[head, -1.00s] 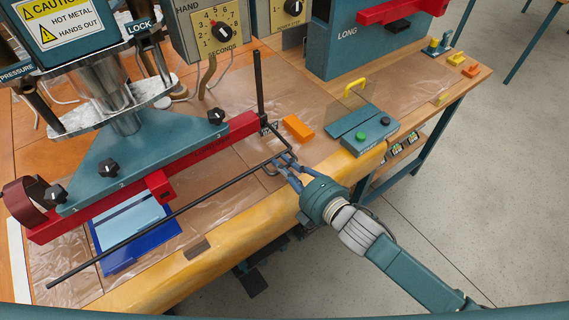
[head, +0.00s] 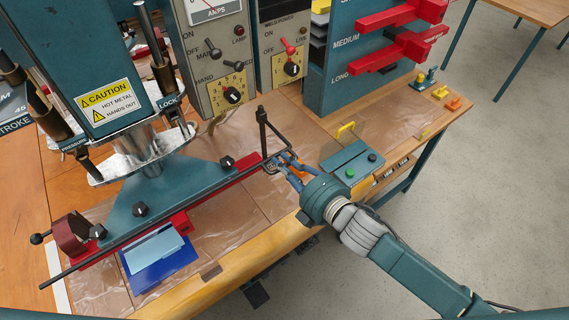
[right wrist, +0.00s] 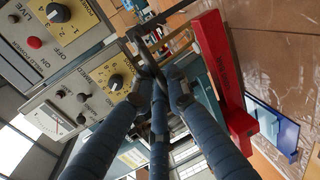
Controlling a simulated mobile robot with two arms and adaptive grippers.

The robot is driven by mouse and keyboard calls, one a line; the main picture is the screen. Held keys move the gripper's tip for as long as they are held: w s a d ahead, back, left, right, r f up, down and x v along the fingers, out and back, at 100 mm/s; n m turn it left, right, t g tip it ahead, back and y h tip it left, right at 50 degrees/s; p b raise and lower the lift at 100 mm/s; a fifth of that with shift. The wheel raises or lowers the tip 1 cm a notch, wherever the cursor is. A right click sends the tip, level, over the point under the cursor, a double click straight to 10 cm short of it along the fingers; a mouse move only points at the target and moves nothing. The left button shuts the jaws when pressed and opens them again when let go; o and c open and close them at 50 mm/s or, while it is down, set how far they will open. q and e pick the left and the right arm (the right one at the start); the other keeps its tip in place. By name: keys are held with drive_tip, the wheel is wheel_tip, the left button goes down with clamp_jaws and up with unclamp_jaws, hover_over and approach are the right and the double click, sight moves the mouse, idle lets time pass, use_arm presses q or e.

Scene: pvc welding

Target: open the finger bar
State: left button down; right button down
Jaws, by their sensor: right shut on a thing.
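The finger bar (head: 150,224) is a long thin black rod that runs along the front of the red press bar (head: 235,171) in the head view and partly overlaps it. My right gripper (head: 277,163) is at this right end, shut on the bar. In the right wrist view its blue fingers (right wrist: 158,88) close together around dark metal, and the exact contact is partly hidden. The red press bar also shows there (right wrist: 222,85). My left gripper is not in view.
A teal press with a caution label (head: 107,101) stands behind the bar. A blue item with a lighter sheet (head: 158,258) lies in front. Control panels (head: 228,60) stand behind.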

drive_tip(key=c, duration=1.8)
unclamp_jaws()
drive_tip(key=shift+d, duration=0.1)
drive_tip(key=v, duration=1.2)
